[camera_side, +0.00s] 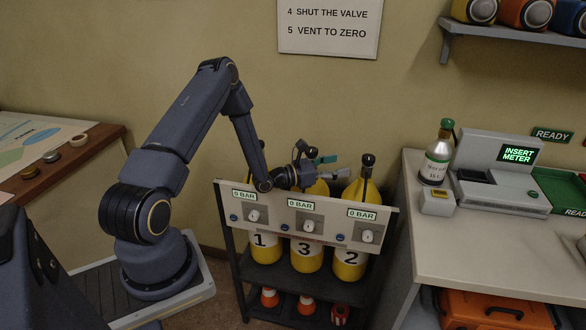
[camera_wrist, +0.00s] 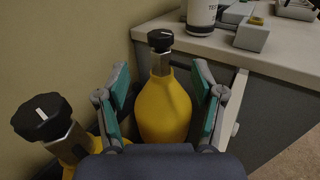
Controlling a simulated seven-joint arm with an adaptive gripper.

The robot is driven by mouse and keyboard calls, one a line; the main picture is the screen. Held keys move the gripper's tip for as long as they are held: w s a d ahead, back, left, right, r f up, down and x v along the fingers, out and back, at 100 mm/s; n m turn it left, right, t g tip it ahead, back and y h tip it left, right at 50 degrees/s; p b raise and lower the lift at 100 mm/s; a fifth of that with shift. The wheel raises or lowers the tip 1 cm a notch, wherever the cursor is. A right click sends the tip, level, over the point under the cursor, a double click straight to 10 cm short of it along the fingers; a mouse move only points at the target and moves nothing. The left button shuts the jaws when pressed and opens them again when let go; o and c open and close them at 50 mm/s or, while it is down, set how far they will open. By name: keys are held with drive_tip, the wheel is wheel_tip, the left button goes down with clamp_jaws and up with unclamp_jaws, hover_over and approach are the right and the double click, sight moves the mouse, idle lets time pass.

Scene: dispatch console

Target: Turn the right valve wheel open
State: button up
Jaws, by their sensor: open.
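The right valve wheel (camera_side: 368,160) is a black knob on top of the right yellow cylinder (camera_side: 351,258), labelled 2. In the wrist view the same black wheel (camera_wrist: 160,40) carries a pale mark and stands on a metal neck above the yellow cylinder (camera_wrist: 164,108). My gripper (camera_side: 335,166) is left of this wheel in the side view, with its fingers pointing toward it. In the wrist view my gripper (camera_wrist: 163,82) is open, with teal-padded fingers spread on either side of the cylinder's upper part. The wheel lies beyond the fingertips and is not gripped.
Another black valve wheel (camera_wrist: 42,117) stands at lower left in the wrist view. A rack panel (camera_side: 277,209) with three 0 BAR displays fronts the cylinders. A white counter (camera_side: 487,229) holding a bottle (camera_side: 438,155) and a console (camera_side: 502,178) is to the right.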

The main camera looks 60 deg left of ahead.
sight(363, 160)
drive_tip(key=w, duration=0.3)
drive_tip(key=w+d, duration=0.1)
drive_tip(key=w, duration=0.3)
drive_tip(key=w+d, duration=0.1)
drive_tip(key=w, duration=0.3)
drive_tip(key=shift+d, duration=0.1)
drive_tip(key=c, duration=1.2)
